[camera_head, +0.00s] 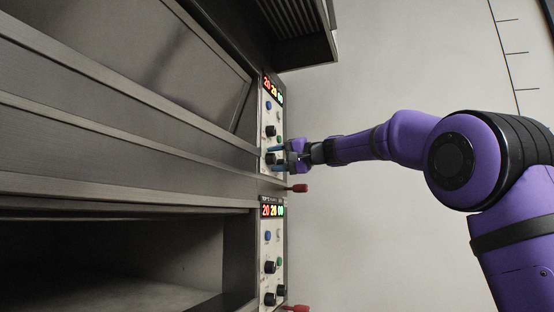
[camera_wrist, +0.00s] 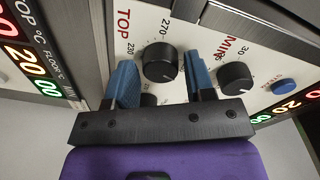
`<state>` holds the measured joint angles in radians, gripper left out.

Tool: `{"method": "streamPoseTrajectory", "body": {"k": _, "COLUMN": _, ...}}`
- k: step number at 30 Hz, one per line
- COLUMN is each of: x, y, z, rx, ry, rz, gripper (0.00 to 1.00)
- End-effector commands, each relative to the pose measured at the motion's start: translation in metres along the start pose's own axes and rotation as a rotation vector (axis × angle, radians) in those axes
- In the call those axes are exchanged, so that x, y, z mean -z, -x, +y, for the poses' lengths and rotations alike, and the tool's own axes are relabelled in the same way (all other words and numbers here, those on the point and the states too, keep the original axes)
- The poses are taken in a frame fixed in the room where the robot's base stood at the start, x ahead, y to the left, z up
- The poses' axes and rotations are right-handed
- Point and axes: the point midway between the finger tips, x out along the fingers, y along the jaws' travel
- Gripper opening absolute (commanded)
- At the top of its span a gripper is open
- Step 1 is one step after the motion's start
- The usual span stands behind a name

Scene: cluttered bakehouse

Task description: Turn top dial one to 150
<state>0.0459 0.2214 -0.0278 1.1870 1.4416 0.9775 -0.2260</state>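My gripper (camera_wrist: 162,68) is open, with its two blue fingers apart. A black round dial (camera_wrist: 160,62) beside the red word TOP shows between the fingertips, with a small gap on each side. The numbers 270 and 230 stand near it. A second black dial (camera_wrist: 235,77), marked MIN, is just right of the right finger. In the head view my gripper (camera_head: 280,157) is at the lower part of the upper control panel (camera_head: 264,115), by its lower black dial (camera_head: 270,159). The dial's pointer setting is too small to read surely.
A red-tipped handle (camera_head: 299,188) sticks out just below my gripper. A lower control panel (camera_head: 264,251) has a lit display and similar dials. Oven fronts fill the left. A vented hood (camera_head: 300,20) overhangs above. The pale wall space on the right is open.

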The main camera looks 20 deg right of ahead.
Motion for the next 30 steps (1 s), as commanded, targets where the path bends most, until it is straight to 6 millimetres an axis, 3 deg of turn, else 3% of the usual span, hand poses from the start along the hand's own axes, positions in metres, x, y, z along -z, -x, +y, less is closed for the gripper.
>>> {"method": "streamPoseTrajectory", "body": {"k": 13, "x": 0.000, "y": 0.007, "z": -0.001, "rx": 0.001, "ry": 0.002, "rz": 0.001, "gripper": 0.61}}
{"method": "streamPoseTrajectory", "body": {"k": 30, "x": 0.001, "y": 0.098, "z": -0.001, "rx": 0.001, "ry": 0.001, "rz": 0.003, "gripper": 0.61}}
